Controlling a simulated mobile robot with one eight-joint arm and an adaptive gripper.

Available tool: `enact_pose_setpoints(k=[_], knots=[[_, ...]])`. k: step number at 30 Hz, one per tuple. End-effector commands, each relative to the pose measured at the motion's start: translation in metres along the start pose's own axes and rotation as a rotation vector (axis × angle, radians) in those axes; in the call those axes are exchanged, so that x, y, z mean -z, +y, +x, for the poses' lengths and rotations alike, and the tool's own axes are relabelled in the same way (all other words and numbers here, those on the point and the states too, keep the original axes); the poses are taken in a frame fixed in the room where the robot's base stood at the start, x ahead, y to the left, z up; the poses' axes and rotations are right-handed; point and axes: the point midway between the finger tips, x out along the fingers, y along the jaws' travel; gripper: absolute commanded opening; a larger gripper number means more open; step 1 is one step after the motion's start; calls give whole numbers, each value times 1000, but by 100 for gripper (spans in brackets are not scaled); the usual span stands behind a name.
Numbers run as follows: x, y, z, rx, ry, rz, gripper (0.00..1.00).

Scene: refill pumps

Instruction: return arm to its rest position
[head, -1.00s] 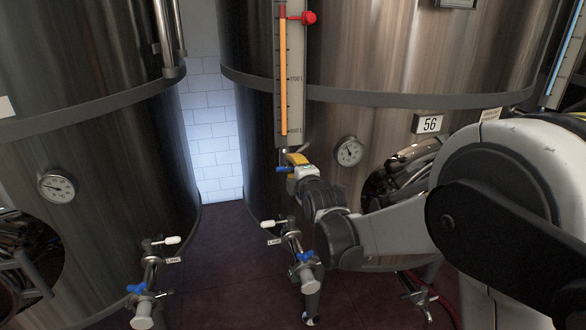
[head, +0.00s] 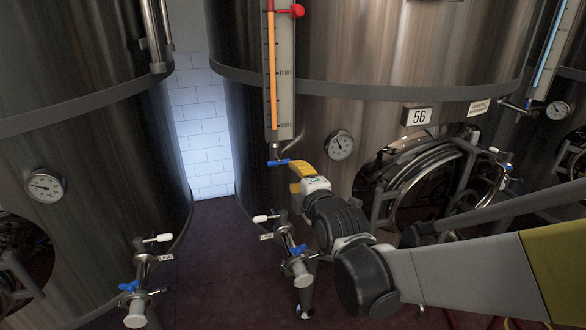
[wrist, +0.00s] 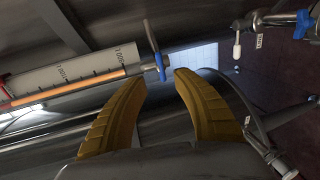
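My gripper (head: 297,178) is in front of the tank numbered 56, just below the lower end of its level gauge. In the wrist view its two yellow fingers (wrist: 157,88) stand apart with nothing between them. The blue valve handle (head: 278,163) at the gauge's foot is close to the fingers in the head view. In the wrist view this blue handle (wrist: 160,66) lies beyond the fingertips. My arm reaches in from the right side of the head view.
The tank 56 (head: 350,45) fills the middle, with a dial (head: 339,145) and a round hatch (head: 440,185) on it. Another tank (head: 80,170) stands at the left. Valves with blue handles (head: 129,286) stick out low. Dark red floor (head: 215,250) is open between the tanks.

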Motion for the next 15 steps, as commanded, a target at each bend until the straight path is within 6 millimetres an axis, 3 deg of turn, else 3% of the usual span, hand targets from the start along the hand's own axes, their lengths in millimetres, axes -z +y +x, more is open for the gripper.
enact_pose_setpoints(k=[6, 9, 11, 15], knots=[[-1, 0, -1, 2, -1, 5, 35], [-8, -1, -10, 30, -13, 65, 35], [-17, -3, -23, 68, -32, 150, 35], [-46, -18, -77, 199, -128, 475, 35]])
